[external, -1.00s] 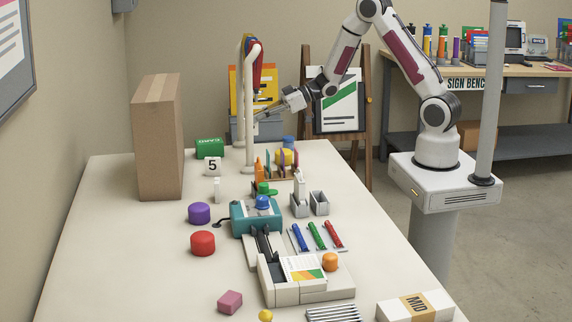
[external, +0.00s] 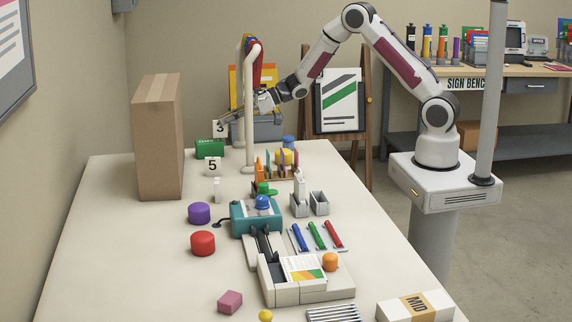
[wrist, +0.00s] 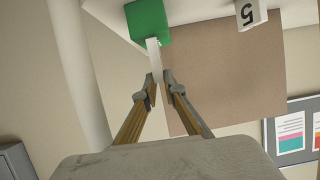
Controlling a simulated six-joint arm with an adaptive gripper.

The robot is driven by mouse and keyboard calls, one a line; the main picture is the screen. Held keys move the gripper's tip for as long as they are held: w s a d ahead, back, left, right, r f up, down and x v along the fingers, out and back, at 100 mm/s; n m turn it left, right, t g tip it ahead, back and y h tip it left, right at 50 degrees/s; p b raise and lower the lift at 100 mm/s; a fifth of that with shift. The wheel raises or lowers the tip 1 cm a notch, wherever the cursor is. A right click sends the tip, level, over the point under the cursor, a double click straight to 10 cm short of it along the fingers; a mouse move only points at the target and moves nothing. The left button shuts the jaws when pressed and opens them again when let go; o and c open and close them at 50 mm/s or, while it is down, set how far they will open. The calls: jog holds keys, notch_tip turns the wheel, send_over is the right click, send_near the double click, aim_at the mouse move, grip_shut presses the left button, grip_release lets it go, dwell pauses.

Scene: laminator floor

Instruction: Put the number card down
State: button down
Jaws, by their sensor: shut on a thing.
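My gripper (external: 229,119) is shut on a white number card marked 3 (external: 219,129). It holds the card upright in the air, above and in front of the green box in the external view. In the wrist view the card (wrist: 154,60) shows edge-on between the fingertips (wrist: 159,84), so its face is hidden there. Another card, marked 5 (external: 212,166), stands on the white table (external: 130,260) just in front of the green box.
The green box (external: 209,149) stands below the held card. A tall cardboard box (external: 158,140) is to the left. A white rack frame (external: 250,110) with hanging coloured pieces stands close to my gripper. Table space left of the purple knob (external: 199,213) is clear.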

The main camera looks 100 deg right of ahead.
aim_at(215, 121)
jog(key=shift+w, duration=2.1)
jog(key=shift+f, duration=0.3)
jog(key=shift+f, duration=0.15)
jog(key=c, duration=2.1)
grip_release()
jog(key=shift+c, duration=0.2)
jog(key=shift+s+r, duration=0.1)
jog(key=shift+r, duration=0.15)
jog(key=v, duration=1.1)
jog(key=shift+s+r, duration=0.2)
jog(key=shift+s, duration=0.15)
